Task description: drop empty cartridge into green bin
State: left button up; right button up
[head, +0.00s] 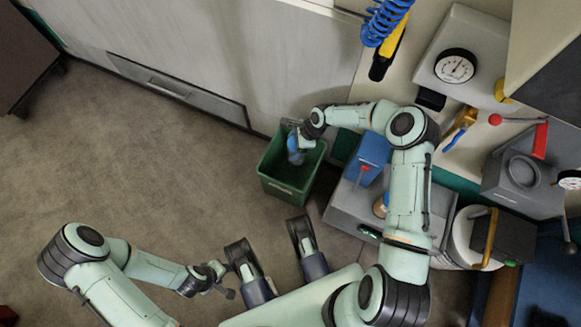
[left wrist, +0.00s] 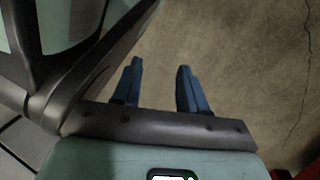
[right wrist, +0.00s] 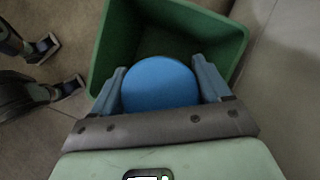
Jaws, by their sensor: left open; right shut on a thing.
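The green bin (head: 285,181) stands on the floor against the pale cabinet, and it fills the upper part of the right wrist view (right wrist: 103,62). My right gripper (head: 295,146) is over the bin's opening. In the right wrist view my right gripper (right wrist: 161,84) is shut on a round blue thing, the cartridge (right wrist: 160,84), with one finger on each side. The cartridge is above the bin's inside, which looks empty where visible. My left gripper (left wrist: 158,78) is open and empty above the floor, low in the head view at left.
The floor left of the bin is clear.

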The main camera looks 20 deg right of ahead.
pick_arm(q)
jog(key=shift+g, duration=0.8)
jog(key=shift+s+a+f+b, duration=0.1)
jog(key=shift+s+f+b, duration=0.25)
jog(key=shift+s, duration=0.4)
jog(key=shift+s+a+f+b, duration=0.1)
jog(key=shift+s+f+b, duration=0.25)
jog(key=shift+s, duration=0.35)
jog(key=shift+s+a+f+b, duration=0.1)
jog(key=shift+s+f+b, duration=0.25)
jog(key=shift+s, duration=0.4)
pick_arm(e)
jog(key=shift+f, duration=1.55)
jog(key=o, duration=1.1)
jog(key=shift+p+v, duration=1.4)
jog(key=shift+v, duration=2.4)
pick_arm(q)
jog(key=shift+t, duration=0.9)
jog(key=w, duration=0.1)
jog(key=w+r, duration=0.1)
jog(key=w, duration=0.1)
jog(key=w+r, duration=0.1)
jog(key=w, duration=0.1)
jog(key=shift+d+r, duration=0.25)
jog(key=shift+d, duration=0.1)
jog(key=shift+s, duration=0.1)
